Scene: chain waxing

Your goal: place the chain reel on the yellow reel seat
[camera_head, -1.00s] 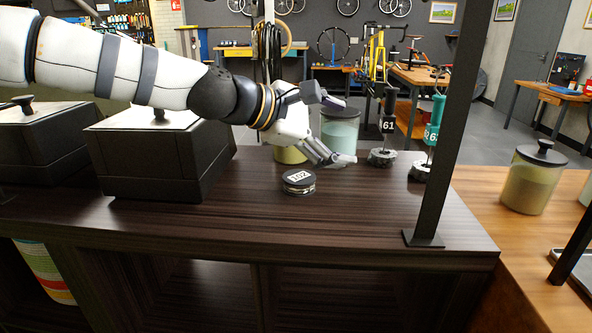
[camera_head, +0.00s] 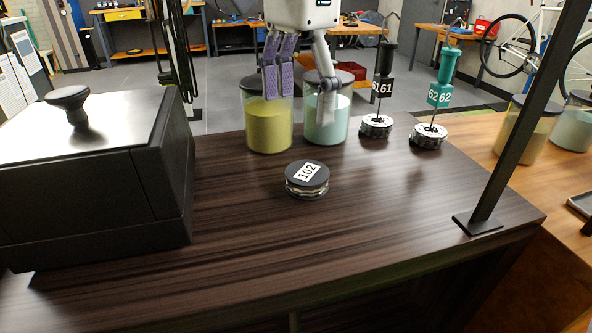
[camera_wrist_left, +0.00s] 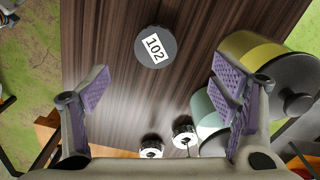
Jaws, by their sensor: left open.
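The round chain reel (camera_head: 307,180) labelled 102 has a black top and a metallic, chain-like side. It lies flat on the dark wood table, and it also shows in the left wrist view (camera_wrist_left: 156,47). My left gripper (camera_head: 302,88) is open and empty, fingers pointing down, in front of two jars and beyond the reel. In the left wrist view the reel lies ahead of the open fingers (camera_wrist_left: 162,108), apart from them. Two more chain-like rings, 61 (camera_head: 376,126) and 62 (camera_head: 428,136), stand with upright handles. I cannot make out a yellow reel seat. My right gripper is not in view.
A yellow jar (camera_head: 268,126) and a pale green jar (camera_head: 327,125) stand behind the reel. A large black box (camera_head: 95,205) with a knobbed lid fills the left. A black post (camera_head: 520,120) rises at the right table edge. The table front is clear.

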